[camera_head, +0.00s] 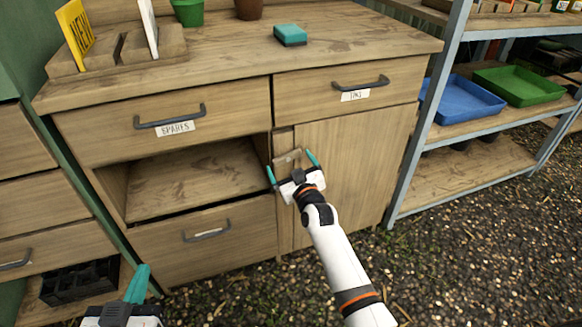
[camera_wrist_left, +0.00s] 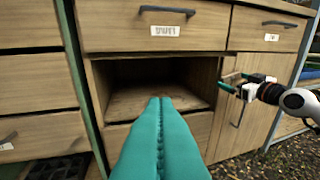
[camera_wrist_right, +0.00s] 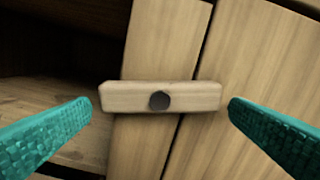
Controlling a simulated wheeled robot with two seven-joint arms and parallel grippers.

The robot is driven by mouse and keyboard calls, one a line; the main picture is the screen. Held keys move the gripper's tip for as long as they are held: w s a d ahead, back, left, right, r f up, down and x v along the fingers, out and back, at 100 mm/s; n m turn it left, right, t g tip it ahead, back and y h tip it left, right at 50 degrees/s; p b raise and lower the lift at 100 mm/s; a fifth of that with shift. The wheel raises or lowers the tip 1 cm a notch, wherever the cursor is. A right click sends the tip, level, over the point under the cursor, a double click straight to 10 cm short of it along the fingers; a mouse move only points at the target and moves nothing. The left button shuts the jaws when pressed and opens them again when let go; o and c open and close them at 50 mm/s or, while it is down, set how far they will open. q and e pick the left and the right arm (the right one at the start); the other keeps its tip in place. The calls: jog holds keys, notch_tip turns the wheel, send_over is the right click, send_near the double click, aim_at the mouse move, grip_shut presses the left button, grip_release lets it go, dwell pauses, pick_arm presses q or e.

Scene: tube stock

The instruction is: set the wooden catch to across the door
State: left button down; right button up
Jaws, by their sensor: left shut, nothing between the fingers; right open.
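The wooden catch (camera_wrist_right: 125,96) is a short pale bar with a dark round pivot, lying about level in the right wrist view. Its pivot is on the narrow post (camera_wrist_right: 150,150), and its right end reaches over the gap onto the cabinet door (camera_wrist_right: 245,75). The door looks closed and also shows in the head view (camera_head: 355,185). My right gripper (camera_head: 291,167) is open in front of the catch, one finger beyond each end, apart from it. My left gripper (camera_head: 139,284) is shut and empty at the lower left; its fingers fill the middle of the left wrist view (camera_wrist_left: 160,101).
Left of the post is an open compartment (camera_head: 190,180), with the SPARES drawer (camera_head: 165,120) above and another drawer (camera_head: 210,245) below. A second drawer (camera_head: 350,90) is above the door. A metal shelf rack (camera_head: 425,125) stands close on the right. Gravel in front is clear.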

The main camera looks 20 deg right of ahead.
jog(key=c, duration=1)
jog(key=m+p, duration=0.1)
jog(key=m, duration=0.1)
jog(key=shift+a+r+m+p, duration=0.1)
jog(key=shift+m+p, duration=0.2)
jog(key=shift+p, duration=0.05)
pick_arm(q)
jog(key=s+a+f+g+y, duration=0.1)
jog(key=s+a+f+g, duration=0.1)
jog(key=f, duration=0.4)
jog(key=s+g, duration=0.1)
jog(key=g, duration=0.1)
jog(key=shift+g+y, duration=0.3)
jog(key=shift+s, duration=0.1)
jog(key=shift+d, duration=0.1)
pick_arm(e)
jog(key=o, duration=1)
